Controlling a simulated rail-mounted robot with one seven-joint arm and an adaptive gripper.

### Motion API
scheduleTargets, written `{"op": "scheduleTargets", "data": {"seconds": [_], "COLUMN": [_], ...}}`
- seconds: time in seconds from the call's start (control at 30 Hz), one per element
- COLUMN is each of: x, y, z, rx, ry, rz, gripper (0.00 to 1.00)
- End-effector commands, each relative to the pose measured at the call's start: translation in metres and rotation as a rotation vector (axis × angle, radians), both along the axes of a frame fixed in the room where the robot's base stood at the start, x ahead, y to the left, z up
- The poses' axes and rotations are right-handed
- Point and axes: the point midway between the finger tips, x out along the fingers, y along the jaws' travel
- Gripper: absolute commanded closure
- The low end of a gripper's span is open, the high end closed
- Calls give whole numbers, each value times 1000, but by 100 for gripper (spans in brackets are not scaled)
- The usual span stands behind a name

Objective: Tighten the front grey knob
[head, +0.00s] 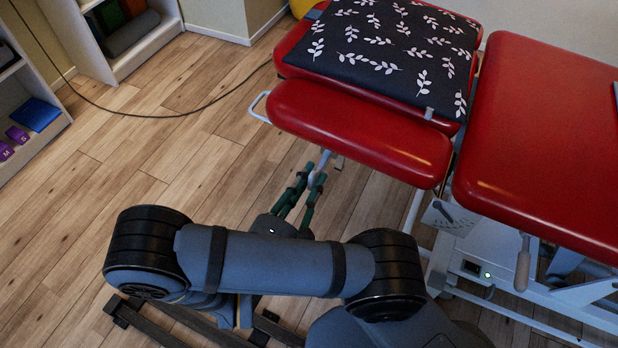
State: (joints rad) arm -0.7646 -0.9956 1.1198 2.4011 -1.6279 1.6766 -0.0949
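My gripper (312,178) points away from me, low beside the front red armrest pad (360,128) of the treatment table. Its two dark green fingers stand apart. A small light grey part (319,166) under the pad's edge shows between or just behind the fingertips; it may be the grey knob or its stem. I cannot tell whether the fingers touch it. The pad hides what is above it. A dark knob or lever (442,211) sits on a white plate under the main table section, well to the right of my gripper.
The red table top (550,130) fills the right. A dark leaf-patterned pillow (395,50) lies on the head section. A wooden-handled lever (522,265) hangs below the table's near edge. A black cable (150,115) crosses the floor.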

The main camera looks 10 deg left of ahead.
Motion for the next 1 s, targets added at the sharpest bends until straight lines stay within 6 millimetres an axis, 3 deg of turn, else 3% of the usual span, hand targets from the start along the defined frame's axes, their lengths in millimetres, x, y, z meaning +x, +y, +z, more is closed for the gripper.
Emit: {"op": "scheduleTargets", "data": {"seconds": [0.3,0.67,1.0], "x": [0,0,0], "y": [1,2,3], "z": [0,1,3], "rx": [1,26,219], "ry": [0,-7,-63], "rz": [5,6,9], "gripper": [100,100,100]}}
